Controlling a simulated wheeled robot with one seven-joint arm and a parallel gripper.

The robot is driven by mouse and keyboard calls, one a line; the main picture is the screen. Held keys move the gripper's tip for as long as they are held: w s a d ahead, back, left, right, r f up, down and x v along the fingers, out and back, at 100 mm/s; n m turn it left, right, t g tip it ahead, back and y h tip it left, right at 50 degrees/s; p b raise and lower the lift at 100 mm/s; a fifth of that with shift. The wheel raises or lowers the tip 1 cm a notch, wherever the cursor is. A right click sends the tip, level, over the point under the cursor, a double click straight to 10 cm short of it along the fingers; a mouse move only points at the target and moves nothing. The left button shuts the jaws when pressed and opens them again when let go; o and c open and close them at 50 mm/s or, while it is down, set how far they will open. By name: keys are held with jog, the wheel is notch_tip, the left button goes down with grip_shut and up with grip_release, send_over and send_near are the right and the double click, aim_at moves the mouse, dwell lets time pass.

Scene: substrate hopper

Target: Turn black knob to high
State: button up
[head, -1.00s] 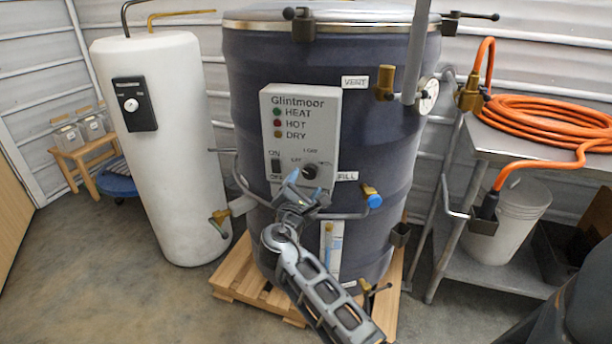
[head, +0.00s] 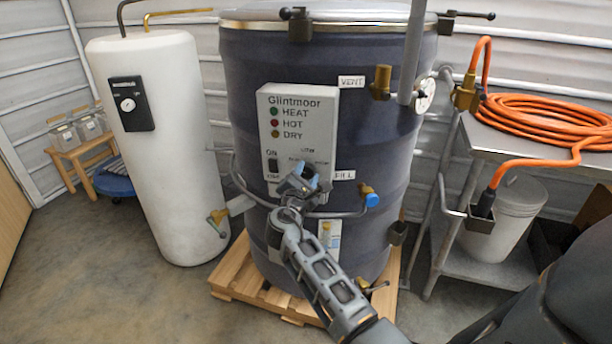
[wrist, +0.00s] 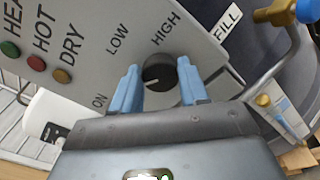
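The black knob (wrist: 159,72) sits on the grey control panel (wrist: 75,25), beneath the LOW and HIGH labels in the wrist view. A pale mark shows on the knob's lower left side. My gripper (wrist: 158,80) is open, with one blue finger to each side of the knob. Narrow gaps show between the fingers and the knob, so it does not appear gripped. In the head view, my gripper (head: 310,172) is in front of the panel (head: 318,110) of the dark Glintmoor drum and hides the knob.
Left of the knob are an ON switch (head: 272,165) and indicator lights. A blue-capped fill valve (head: 371,197) is close on the right. A white tank (head: 165,190) stands left. A metal table (head: 500,145) with an orange hose (head: 540,118) stands right.

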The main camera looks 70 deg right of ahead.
jog(key=c, duration=0.5)
